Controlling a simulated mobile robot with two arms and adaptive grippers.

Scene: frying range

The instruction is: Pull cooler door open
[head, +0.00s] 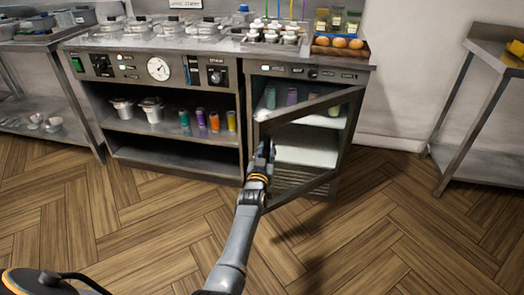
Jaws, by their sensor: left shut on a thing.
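The cooler (307,151) is the right-hand part of the steel counter. Its door (352,103), a dark metal frame around a see-through pane, stands partly open, swung out from the cabinet. Several coloured containers (291,97) stand on the shelf inside. My left gripper (264,154) is at the left edge of the door, shut on what looks like the door handle. The handle itself is mostly hidden by the fingers. My right gripper does not show.
An open cabinet (180,159) with pots and coloured cups is left of the cooler. Bread rolls and jars sit on top. A steel table (478,110) stands at the right. The wooden floor (400,230) before the door is clear.

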